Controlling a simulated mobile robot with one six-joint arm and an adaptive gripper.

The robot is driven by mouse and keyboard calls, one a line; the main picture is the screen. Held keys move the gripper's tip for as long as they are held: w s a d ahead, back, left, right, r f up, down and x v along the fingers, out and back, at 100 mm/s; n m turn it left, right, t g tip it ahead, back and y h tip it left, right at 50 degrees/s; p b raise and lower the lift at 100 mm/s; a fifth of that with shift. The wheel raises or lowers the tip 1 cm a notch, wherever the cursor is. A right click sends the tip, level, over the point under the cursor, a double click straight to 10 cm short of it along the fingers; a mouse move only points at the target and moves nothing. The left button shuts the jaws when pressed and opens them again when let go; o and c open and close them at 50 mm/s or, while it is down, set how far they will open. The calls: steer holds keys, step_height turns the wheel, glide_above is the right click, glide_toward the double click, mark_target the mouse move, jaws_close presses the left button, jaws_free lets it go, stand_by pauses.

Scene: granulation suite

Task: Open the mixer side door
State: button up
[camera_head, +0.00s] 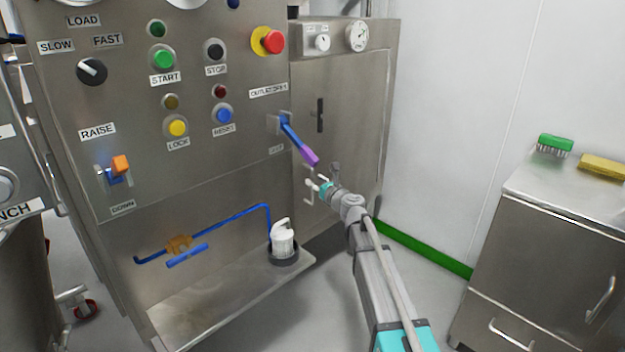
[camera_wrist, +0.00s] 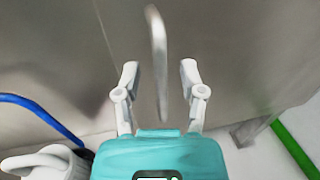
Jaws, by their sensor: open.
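The mixer side door appears as a brushed steel panel (camera_head: 350,110) on the narrower cabinet section to the right of the control panel. A pale bar handle (camera_head: 307,188) stands out low on it. In the wrist view the handle (camera_wrist: 157,50) is a curved metal bar running up between and beyond my fingertips. My gripper (camera_head: 317,186) is at the handle, its fingers apart. In the wrist view my gripper (camera_wrist: 160,78) has one finger on each side of the bar, with gaps visible on both sides. The door looks closed.
A blue and purple lever (camera_head: 300,145) sticks out just above my gripper. A white jug-like container (camera_head: 283,240) stands low left, near a blue pipe (camera_head: 230,217). A steel cabinet (camera_head: 540,250) with brushes on top stands at right. Open floor lies between.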

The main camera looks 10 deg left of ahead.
steer(key=shift+x, duration=1.05)
jaws_close()
